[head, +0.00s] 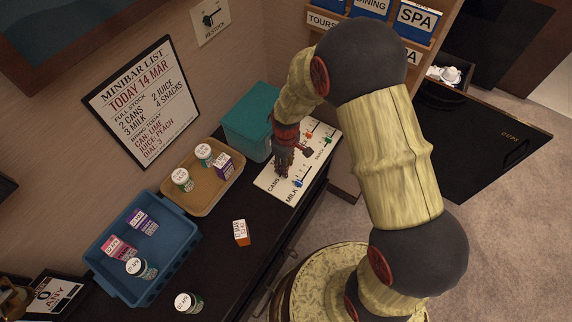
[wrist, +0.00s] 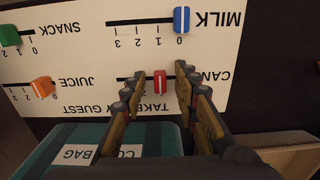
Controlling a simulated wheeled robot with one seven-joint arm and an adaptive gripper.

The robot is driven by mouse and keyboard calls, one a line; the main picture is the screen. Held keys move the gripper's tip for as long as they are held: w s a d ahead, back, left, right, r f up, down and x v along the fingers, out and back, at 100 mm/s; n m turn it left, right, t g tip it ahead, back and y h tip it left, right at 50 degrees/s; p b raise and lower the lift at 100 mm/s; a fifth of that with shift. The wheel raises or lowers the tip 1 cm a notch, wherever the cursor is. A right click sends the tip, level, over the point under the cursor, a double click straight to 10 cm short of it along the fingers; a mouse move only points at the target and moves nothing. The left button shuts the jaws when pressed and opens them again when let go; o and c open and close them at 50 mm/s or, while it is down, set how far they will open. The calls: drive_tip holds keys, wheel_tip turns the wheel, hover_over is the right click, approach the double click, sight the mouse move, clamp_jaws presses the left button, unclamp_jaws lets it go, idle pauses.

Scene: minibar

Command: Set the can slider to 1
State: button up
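The white slider panel (head: 276,189) lies on the dark counter, and it also shows upside down in the wrist view (wrist: 90,60). The red can slider (wrist: 159,83) stands in the CANS row, roughly in line with the 1 of the MILK scale above. My gripper hides part of that row and its numbers. My gripper (wrist: 160,80) is open, with one finger on each side of the red knob and gaps visible beside it. In the head view my gripper (head: 283,165) is low over the panel, and the red knob is hidden.
Near the can slider are the blue milk slider (wrist: 182,19) at 0, the orange juice slider (wrist: 41,87) and the green snack slider (wrist: 9,35). A teal bin (head: 247,135) borders the panel. A tan tray (head: 212,202), a blue crate (head: 181,263) and loose items stand further left.

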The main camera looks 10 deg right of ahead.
wheel_tip(320, 180, up, 12)
idle(0.6)
idle(0.5)
drive_tip(key=s+d+r+m+t, duration=0.2)
drive_tip(key=s+d+r+m, duration=0.1)
drive_tip(key=s+r, duration=0.7)
drive_tip(key=s+d+r+m+t, duration=0.3)
drive_tip(key=s+r+m, duration=0.3)
drive_tip(key=s+r, duration=0.4)
wheel_tip(320, 180, up, 5)
drive_tip(key=shift+d+f+t, duration=0.1)
drive_tip(key=shift+d+t, duration=0.2)
drive_tip(key=shift+d, duration=0.5)
